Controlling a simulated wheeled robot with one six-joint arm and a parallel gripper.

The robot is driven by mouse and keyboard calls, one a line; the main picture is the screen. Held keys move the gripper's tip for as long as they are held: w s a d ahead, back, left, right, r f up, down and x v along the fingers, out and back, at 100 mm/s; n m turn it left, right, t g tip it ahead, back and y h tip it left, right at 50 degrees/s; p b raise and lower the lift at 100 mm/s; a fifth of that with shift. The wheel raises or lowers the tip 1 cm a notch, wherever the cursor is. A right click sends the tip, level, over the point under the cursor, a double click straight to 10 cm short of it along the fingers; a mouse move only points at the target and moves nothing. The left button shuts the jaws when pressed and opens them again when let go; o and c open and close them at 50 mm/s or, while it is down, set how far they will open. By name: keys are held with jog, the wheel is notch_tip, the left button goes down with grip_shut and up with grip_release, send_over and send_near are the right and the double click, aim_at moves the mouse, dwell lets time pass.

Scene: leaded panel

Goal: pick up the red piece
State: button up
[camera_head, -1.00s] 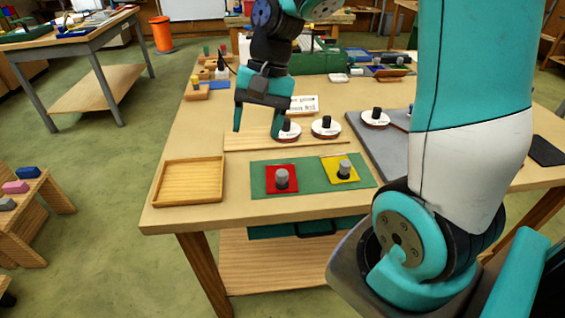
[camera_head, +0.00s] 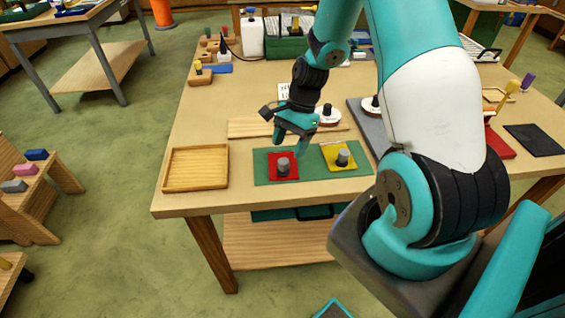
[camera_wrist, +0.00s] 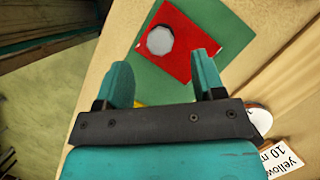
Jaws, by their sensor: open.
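The red piece (camera_head: 275,172) is a flat red square with a grey knob (camera_head: 283,164) standing on it. It lies on the left part of a green mat (camera_head: 312,176). A yellow piece (camera_head: 331,152) with a similar knob lies on the mat's right part. My gripper (camera_head: 288,151) is open and empty, above and just behind the red piece. In the wrist view the red piece (camera_wrist: 186,28) and its knob (camera_wrist: 160,41) show beyond the fingertips of my gripper (camera_wrist: 163,70). The knob is not between the fingers.
An empty wooden tray (camera_head: 195,188) lies left of the mat. A wooden strip (camera_head: 247,128) lies behind the mat. A white disc with a black knob (camera_head: 327,121) stands behind my gripper. A grey board (camera_head: 362,115) is to the right.

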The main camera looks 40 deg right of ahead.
aim_at(284, 160)
jog(key=shift+p+x, duration=1)
jog(key=shift+x, duration=1.7)
jog(key=shift+c, duration=0.3)
jog(key=c, duration=0.9)
